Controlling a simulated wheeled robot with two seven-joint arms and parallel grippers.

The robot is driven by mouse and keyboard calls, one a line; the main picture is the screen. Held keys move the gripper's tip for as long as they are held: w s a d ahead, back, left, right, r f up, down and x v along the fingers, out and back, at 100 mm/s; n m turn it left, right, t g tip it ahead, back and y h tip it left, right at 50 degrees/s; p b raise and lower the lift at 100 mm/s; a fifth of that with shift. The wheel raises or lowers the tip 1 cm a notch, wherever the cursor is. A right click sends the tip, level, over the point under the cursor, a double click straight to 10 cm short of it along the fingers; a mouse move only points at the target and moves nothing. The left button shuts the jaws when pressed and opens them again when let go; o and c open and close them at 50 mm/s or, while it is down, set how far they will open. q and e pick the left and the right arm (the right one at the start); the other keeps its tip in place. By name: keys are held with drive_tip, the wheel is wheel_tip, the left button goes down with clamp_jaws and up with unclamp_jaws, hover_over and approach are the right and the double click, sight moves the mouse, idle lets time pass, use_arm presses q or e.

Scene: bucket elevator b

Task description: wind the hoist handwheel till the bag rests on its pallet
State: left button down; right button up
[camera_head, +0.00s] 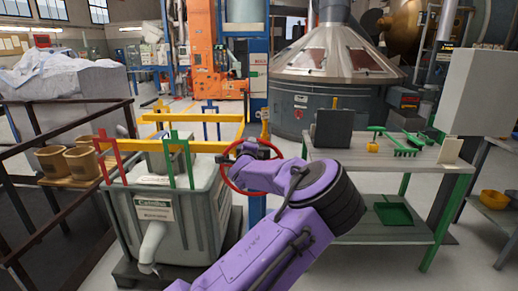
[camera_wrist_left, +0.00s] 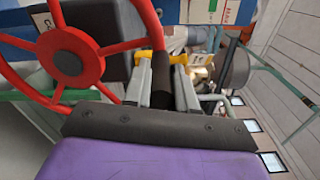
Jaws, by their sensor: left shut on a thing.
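The red handwheel (camera_head: 232,181) stands on a blue post in the middle of the head view and fills the upper left of the left wrist view (camera_wrist_left: 70,50). My left gripper (camera_wrist_left: 162,85) is shut on the wheel's black handle (camera_wrist_left: 155,30), which lies between its fingers. In the head view the wrist partly covers the wheel. The grey-green bag (camera_head: 205,205), with a white label and a pale spout, hangs by green and red loops from a yellow frame (camera_head: 205,146). A dark pallet (camera_head: 125,270) lies beneath; I cannot tell whether they touch. My right gripper is out of view.
A grey bench (camera_head: 365,163) with green tools stands to the right of the wheel. A dark railing (camera_head: 60,135) and brown buckets (camera_head: 82,162) are to the left. A grey conical vessel (camera_head: 330,60) stands behind.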

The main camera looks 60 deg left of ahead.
use_arm(q)
drive_tip(key=shift+w+r, duration=0.1)
idle(0.3)
drive_tip(key=c, duration=0.9)
unclamp_jaws()
drive_tip(key=shift+d, duration=0.1)
drive_tip(key=v, duration=1)
drive_tip(key=shift+d, duration=0.2)
